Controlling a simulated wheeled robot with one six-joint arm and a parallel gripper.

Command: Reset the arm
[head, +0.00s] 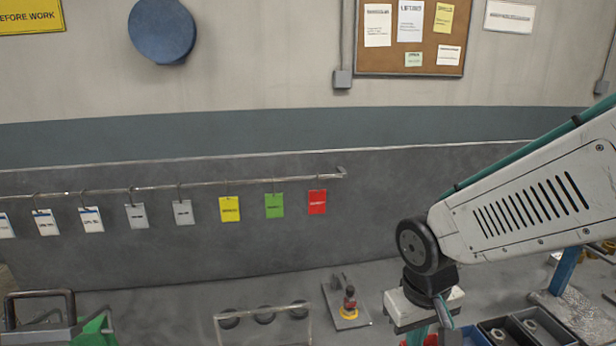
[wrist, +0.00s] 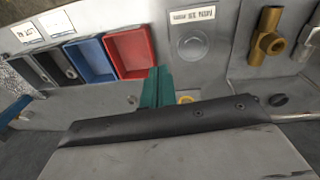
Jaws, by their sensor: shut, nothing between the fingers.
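My arm reaches in from the right side of the head view and bends down at a dark round joint. My gripper shows in the wrist view (wrist: 157,84), where its teal fingers are together with nothing between them. They point towards the bench area by the bins. In the head view the wrist hangs over the bench near the bottom edge, and the fingertips are mostly cut off or hidden there.
The wrist view shows a red bin (wrist: 128,50), a blue bin (wrist: 88,60) and a brass fitting (wrist: 268,36). In the head view, coloured tags hang from a rail (head: 120,190), including a red tag (head: 317,202). A small stand (head: 347,305) is left of my wrist.

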